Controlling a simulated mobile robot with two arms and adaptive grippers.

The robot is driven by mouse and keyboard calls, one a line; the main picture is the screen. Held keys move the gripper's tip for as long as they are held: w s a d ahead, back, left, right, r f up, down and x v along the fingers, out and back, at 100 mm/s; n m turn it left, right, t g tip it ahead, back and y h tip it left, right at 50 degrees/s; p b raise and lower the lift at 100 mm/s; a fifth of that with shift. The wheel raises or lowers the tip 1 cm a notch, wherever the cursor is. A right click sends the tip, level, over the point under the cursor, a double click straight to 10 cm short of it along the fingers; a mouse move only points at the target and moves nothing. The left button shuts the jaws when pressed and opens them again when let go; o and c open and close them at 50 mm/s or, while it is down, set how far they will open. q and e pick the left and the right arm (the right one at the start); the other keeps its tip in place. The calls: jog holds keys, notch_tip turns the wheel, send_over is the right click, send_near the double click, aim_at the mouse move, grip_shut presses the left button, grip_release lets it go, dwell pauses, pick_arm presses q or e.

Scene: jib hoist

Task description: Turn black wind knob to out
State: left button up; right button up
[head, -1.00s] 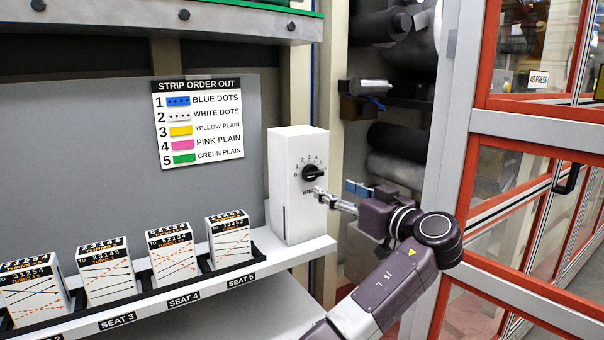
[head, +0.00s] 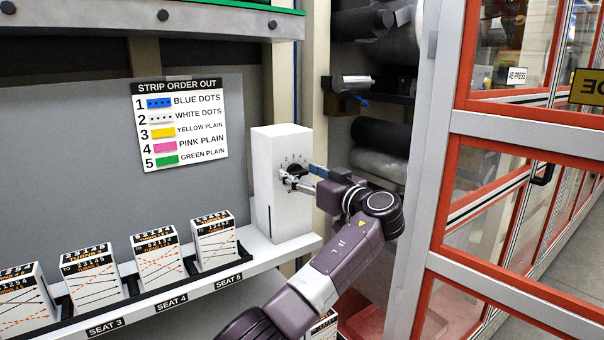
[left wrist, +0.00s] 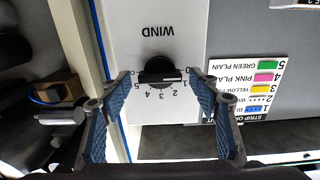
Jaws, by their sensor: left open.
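The black wind knob (head: 297,169) is on the front of a white box (head: 268,205), ringed by dial numbers. In the left wrist view the knob (left wrist: 160,71) shows upside down, with the word WIND above it and the numbers below. Its grip bar lies roughly level there; I cannot tell which number it points to. My left gripper (head: 291,178) is at the knob and partly hides it in the head view. In the left wrist view its open fingers (left wrist: 158,80) stand on either side of the knob, with gaps. My right gripper is not in view.
The white box stands at the right end of a shelf (head: 262,251) with several numbered cards in seats. A strip order sign (head: 180,122) hangs on the panel behind. Dark rollers (head: 382,135) and a red-framed glass enclosure (head: 440,210) are to the right.

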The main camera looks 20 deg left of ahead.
pick_arm(q)
jog(key=c, duration=1.1)
jog(key=shift+c, duration=0.3)
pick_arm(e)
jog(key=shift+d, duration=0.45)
